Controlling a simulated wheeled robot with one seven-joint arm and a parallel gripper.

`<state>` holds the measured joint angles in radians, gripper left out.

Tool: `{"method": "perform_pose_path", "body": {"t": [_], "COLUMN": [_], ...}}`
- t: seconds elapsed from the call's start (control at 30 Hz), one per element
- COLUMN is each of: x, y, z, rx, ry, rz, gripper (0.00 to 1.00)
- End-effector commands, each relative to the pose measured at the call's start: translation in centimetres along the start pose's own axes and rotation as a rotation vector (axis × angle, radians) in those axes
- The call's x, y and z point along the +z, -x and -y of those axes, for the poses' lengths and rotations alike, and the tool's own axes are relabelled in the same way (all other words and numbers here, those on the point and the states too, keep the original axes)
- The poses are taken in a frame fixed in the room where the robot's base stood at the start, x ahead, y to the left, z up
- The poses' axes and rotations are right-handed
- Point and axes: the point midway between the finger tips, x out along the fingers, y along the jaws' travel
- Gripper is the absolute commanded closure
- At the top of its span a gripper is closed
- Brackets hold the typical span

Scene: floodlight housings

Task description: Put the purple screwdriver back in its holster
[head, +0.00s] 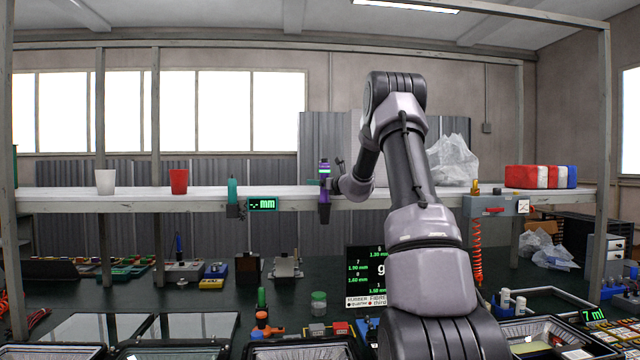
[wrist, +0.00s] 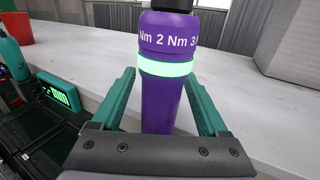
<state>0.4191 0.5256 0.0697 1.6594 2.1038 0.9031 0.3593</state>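The purple screwdriver (head: 324,180) stands upright at the front edge of the shelf, directly over its black holster (head: 324,212). Its lower end meets the holster's top in the head view; how deep it sits in it I cannot tell. In the wrist view the screwdriver (wrist: 163,100) shows a lit green ring, a torque scale and a black top. In the head view my gripper (head: 338,172) comes in from the right. The wrist view hides the screwdriver's lower end.
A teal screwdriver (head: 232,190) stands in its own holder to the left, beside a green-lit display (head: 262,204). A red cup (head: 179,181) and a white cup (head: 105,182) stand further left on the shelf (head: 280,195). The workbench below is crowded with tools and trays.

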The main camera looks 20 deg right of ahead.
Motion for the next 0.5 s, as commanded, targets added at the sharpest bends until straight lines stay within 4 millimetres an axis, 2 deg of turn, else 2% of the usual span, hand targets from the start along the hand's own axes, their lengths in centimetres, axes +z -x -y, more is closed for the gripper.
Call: {"method": "perform_pose_path", "body": {"t": [0.3, 0.37, 0.5], "x": [-0.1, -0.1, 0.0], "y": [0.4, 1.0, 3.4], "z": [0.0, 0.0, 0.0], "rx": [0.000, -0.001, -0.002], "ry": [0.000, -0.001, -0.001], "rz": [-0.003, -0.002, -0.002], "gripper": [0.24, 0.24, 0.24]}}
